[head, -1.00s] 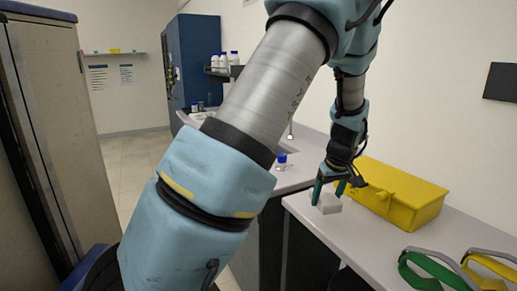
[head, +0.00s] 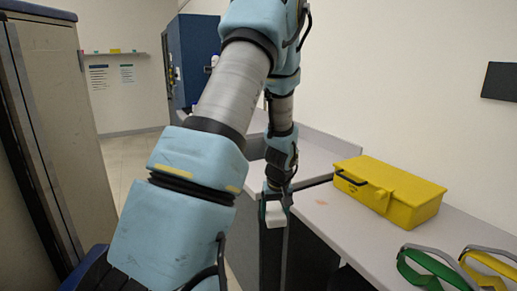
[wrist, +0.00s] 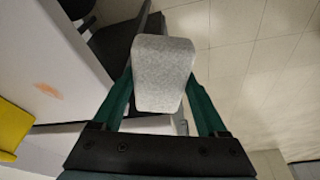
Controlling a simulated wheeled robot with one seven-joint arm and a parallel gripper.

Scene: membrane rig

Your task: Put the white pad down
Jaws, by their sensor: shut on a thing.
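The white pad (wrist: 163,73) is a pale block with rounded corners, held between the two green fingers of my gripper (wrist: 160,95) in the wrist view. In the head view, the pad (head: 275,214) hangs below my gripper (head: 274,200), left of the near bench's edge. The wrist view shows floor and dark furniture beneath and beside it, and no surface touching it. My gripper is shut on the pad.
A yellow case (head: 390,192) stands on the near bench (head: 325,215). Green goggles (head: 435,270) and yellow goggles (head: 490,262) lie at its front right. A reddish stain (wrist: 48,90) marks the bench top. Tiled floor (wrist: 260,60) lies right in the wrist view.

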